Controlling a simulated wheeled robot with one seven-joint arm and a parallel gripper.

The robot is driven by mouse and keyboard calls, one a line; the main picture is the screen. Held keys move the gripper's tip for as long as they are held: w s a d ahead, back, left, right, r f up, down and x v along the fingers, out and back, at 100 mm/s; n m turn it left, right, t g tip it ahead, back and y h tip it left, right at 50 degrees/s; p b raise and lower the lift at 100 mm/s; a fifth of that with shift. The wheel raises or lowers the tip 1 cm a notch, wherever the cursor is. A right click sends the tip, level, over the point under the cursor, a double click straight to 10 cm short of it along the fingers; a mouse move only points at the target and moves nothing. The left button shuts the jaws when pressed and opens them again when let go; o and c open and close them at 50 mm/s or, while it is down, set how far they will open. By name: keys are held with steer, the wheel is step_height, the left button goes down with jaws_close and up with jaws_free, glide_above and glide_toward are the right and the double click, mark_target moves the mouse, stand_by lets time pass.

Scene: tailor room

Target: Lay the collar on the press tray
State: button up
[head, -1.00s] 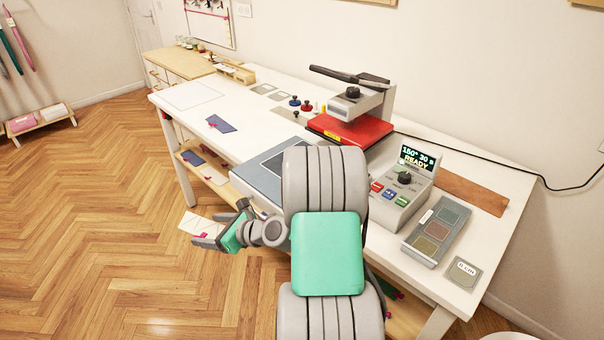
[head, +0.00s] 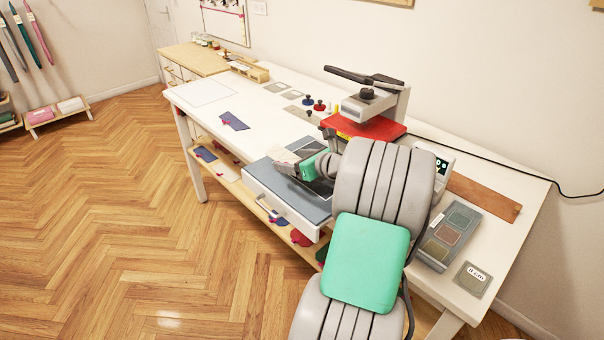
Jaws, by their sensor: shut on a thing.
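My gripper (head: 287,166) is shut on a pale, off-white flat piece, seemingly the collar (head: 296,148). Gripper and piece are over the upper part of the press tray (head: 262,183), a grey-blue slab with a darker panel and a front handle, pulled out at the table's front edge. I cannot tell whether the piece touches the tray. My arm hides the tray's right side.
The heat press with its red plate (head: 345,127) stands behind the tray. Its control box (head: 443,162) is partly hidden by my arm. A swatch board (head: 449,236) lies at right. A blue cloth piece (head: 234,121) lies on the white table (head: 275,108).

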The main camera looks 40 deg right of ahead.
mark_target(302, 182)
steer(key=f, duration=0.1)
steer(key=s+d+f, duration=0.1)
steer(key=d+f, duration=0.1)
steer(key=shift+s, duration=0.25)
steer(key=shift+a+f+p, duration=0.1)
steer(key=shift+f+p, duration=0.25)
steer(key=shift+f, duration=1.2)
steer(key=o, duration=1.3)
